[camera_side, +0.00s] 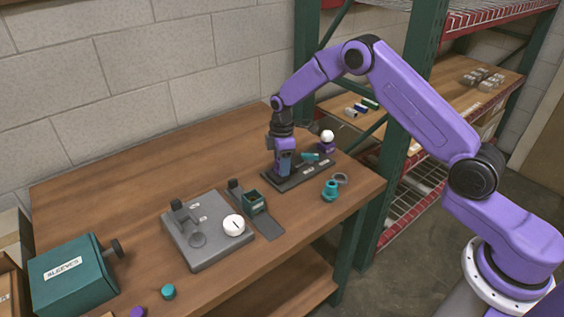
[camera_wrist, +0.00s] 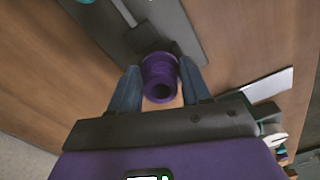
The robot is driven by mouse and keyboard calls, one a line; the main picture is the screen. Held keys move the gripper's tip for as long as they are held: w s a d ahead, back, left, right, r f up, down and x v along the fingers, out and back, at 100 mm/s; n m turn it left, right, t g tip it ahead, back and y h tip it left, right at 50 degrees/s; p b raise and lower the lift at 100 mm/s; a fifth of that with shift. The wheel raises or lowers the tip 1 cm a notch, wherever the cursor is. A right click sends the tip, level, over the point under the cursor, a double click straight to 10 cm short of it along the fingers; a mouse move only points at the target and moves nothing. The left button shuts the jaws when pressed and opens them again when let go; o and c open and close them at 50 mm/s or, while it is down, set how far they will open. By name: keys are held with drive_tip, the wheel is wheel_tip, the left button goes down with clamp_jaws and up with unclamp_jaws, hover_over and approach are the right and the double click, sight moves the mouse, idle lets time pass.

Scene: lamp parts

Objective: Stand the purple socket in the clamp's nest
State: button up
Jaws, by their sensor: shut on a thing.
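The purple socket (camera_wrist: 159,77) sits between the two fingers of my gripper (camera_wrist: 158,92) in the wrist view, its round open end facing the camera. My gripper is shut on it. In the side view my gripper (camera_side: 283,172) points down at the left end of a dark labelled board (camera_side: 303,176); the socket cannot be made out there. Whether the socket touches the board cannot be told. What looks like the clamp, a dark base with a teal box-shaped block (camera_side: 256,203) and a dark upright (camera_side: 235,187), stands to the left and nearer the camera; its nest appears empty.
A grey fixture plate (camera_side: 207,236) with a white round dial (camera_side: 234,225) lies left of the clamp. A teal sleeves box (camera_side: 72,278) stands front left. The table's back left is clear.

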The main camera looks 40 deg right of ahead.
drive_tip(key=shift+f, duration=0.15)
drive_tip(key=o, duration=1.2)
wheel_tip(320, 180, up, 16)
drive_tip(key=s+a+r, duration=0.5)
drive_tip(key=s+a, duration=0.1)
drive_tip(key=s, duration=0.4)
drive_tip(key=shift+m, duration=0.5)
drive_tip(key=s+d, duration=0.2)
drive_tip(key=s, duration=0.9)
drive_tip(key=s+d+f, duration=0.1)
drive_tip(key=s+d, duration=0.1)
drive_tip(key=s, duration=0.9)
drive_tip(key=s+d+f, duration=0.1)
drive_tip(key=s+d, duration=0.1)
drive_tip(key=s, duration=0.9)
drive_tip(key=shift+d+f, duration=0.1)
drive_tip(key=shift+f, duration=0.05)
